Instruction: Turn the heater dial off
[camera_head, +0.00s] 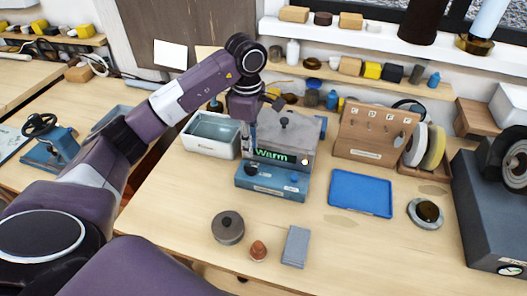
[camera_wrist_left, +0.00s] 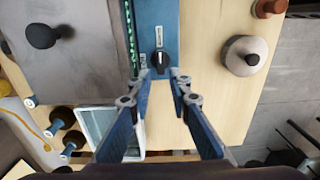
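The heater (camera_head: 285,143) is a grey box with a knobbed lid on a blue base (camera_head: 268,184). Its green display (camera_head: 274,155) reads "Warm" in the head view. In the left wrist view the black heater dial (camera_wrist_left: 160,60) sits on the blue panel beside a small white label. My left gripper (camera_wrist_left: 158,84) is open, with its two fingertips apart just short of the dial and nothing between them. In the head view my left gripper (camera_head: 246,140) points down at the heater's left front, and its fingertips are hard to make out. My right gripper is not in view.
A grey bin (camera_head: 211,146) stands close to the heater's left. A blue tray (camera_head: 361,193) lies to its right. A round grey weight (camera_head: 228,228), a small brown piece (camera_head: 258,251) and a grey block (camera_head: 296,246) lie in front. The table between is clear.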

